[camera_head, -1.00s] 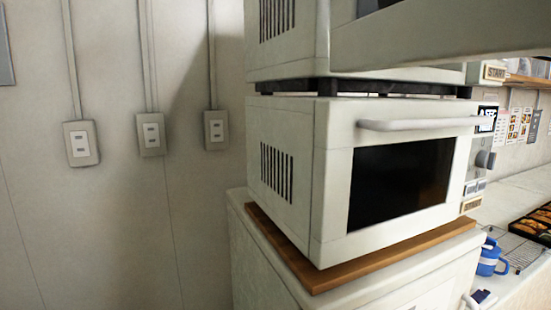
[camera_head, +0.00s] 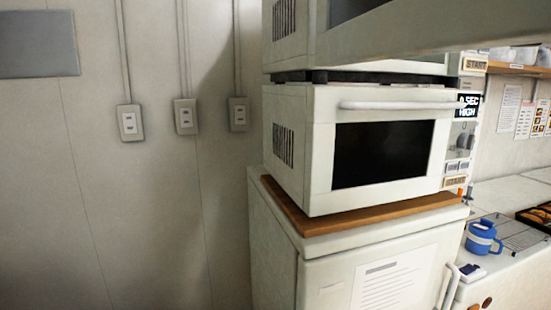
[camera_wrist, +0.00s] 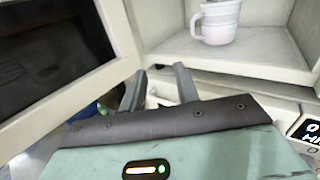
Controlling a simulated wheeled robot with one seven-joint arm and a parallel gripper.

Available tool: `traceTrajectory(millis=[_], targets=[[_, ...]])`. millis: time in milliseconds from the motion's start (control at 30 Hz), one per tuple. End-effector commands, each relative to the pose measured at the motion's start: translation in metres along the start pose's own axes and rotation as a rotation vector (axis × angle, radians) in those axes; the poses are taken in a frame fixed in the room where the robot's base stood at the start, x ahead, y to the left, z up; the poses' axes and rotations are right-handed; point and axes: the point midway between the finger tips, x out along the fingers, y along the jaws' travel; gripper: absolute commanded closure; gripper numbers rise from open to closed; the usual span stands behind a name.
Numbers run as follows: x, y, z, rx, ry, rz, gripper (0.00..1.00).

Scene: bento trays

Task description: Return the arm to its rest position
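My gripper (camera_wrist: 160,84) shows only in the wrist view, with its two grey fingers apart and nothing seen between them. It is in front of an open compartment (camera_wrist: 235,55) whose door (camera_wrist: 118,35), with a dark window, stands open at the left. White stacked cups or a mug (camera_wrist: 217,24) stand inside the compartment, beyond the fingers. My arm and gripper are not seen in the head view.
A closed white microwave (camera_head: 315,150) stands on a wooden board (camera_head: 380,216) on a white cabinet (camera_head: 275,240). Another appliance (camera_head: 292,50) sits above it. A blue mug (camera_head: 482,238) and a wire rack (camera_head: 525,238) are on the right counter. The left wall side looks clear.

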Motion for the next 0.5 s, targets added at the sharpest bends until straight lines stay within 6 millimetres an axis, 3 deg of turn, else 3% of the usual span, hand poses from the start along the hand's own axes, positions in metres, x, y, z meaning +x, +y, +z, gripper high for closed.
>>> traceTrajectory(millis=[333,500], targets=[[0.026,0.020,-0.042,-0.074,0.114,0.064,0.69],[0.044,0.041,-0.078,-0.147,0.207,0.129,0.69]])
